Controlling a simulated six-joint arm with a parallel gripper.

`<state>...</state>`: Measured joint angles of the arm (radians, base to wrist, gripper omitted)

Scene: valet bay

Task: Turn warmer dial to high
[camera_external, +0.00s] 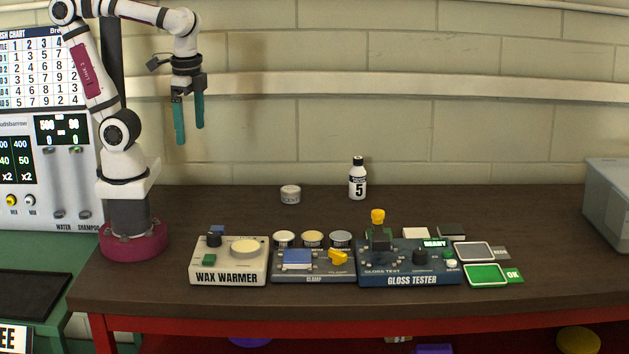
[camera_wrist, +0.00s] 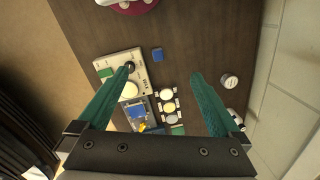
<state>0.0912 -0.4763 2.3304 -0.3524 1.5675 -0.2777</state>
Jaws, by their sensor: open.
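The wax warmer (camera_external: 231,262) is a cream box at the left of the row of devices on the bench. Its black dial (camera_external: 213,240) is at the top left, with a green button below it and a round pale pot beside it. In the wrist view the warmer (camera_wrist: 106,62) lies left of centre, and its dial (camera_wrist: 130,66) shows by the left finger's tip. Which setting the dial points to is too small to tell. My gripper (camera_external: 189,134) is open and empty, high above the back of the bench, well apart from the warmer. It also shows in the wrist view (camera_wrist: 162,74).
Right of the warmer stand the clamp unit (camera_external: 312,278) and gloss tester (camera_external: 411,279). A small blue block (camera_external: 217,230) lies behind the warmer. A tin (camera_external: 290,194) and bottle (camera_external: 358,180) stand farther back. The bench is clear between my base and the tin.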

